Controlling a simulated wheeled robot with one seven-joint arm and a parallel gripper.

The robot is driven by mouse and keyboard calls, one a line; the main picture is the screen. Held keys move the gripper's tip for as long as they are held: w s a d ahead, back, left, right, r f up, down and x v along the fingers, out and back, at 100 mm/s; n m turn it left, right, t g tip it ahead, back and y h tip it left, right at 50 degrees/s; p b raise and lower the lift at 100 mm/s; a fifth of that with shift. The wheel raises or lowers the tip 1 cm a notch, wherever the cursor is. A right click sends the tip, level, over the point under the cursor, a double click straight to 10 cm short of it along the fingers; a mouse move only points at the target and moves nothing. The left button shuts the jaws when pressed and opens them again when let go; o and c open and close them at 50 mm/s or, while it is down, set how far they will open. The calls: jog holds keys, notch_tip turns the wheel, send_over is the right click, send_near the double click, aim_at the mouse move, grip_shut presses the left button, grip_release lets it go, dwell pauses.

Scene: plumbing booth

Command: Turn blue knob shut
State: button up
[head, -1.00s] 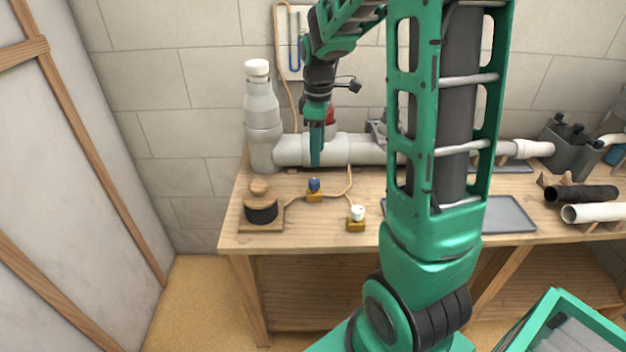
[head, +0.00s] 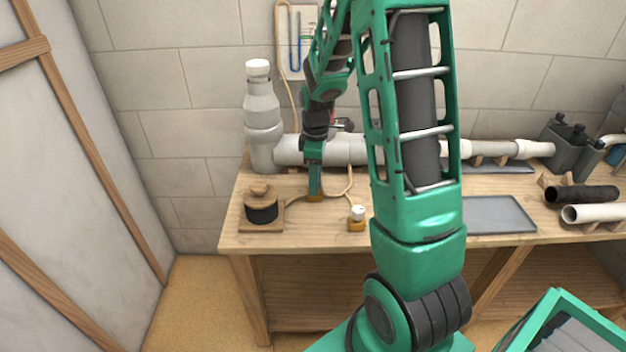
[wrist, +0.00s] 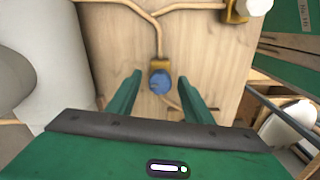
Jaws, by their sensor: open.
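The blue knob (wrist: 160,82) sits on a small brass valve body (wrist: 160,64) on the wooden bench, in the middle of the wrist view. My gripper (wrist: 158,85) is open, with one green finger on each side of the knob and a gap on both sides. In the head view my gripper (head: 315,192) points down over the valve and hides the knob. Only a bit of the brass body (head: 315,198) shows there. I cannot tell how far the fingertips are above the bench.
A white knob on a brass valve (head: 357,214) stands to the right. A black-banded wooden cap piece (head: 261,207) stands to the left. The grey pipe (head: 345,148) runs behind, with a white bottle-shaped fitting (head: 261,110). A grey tray (head: 500,214) lies farther right.

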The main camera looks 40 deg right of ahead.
jog(key=c, duration=1.1)
jog(key=shift+o, duration=0.2)
jog(key=shift+m, duration=0.4)
jog(key=m, duration=0.3)
jog(key=shift+m, duration=0.3)
jog(key=m, duration=0.4)
jog(key=shift+m, duration=0.3)
jog(key=m, duration=0.4)
jog(key=shift+w+a+m, duration=0.1)
jog(key=shift+m, duration=2.4)
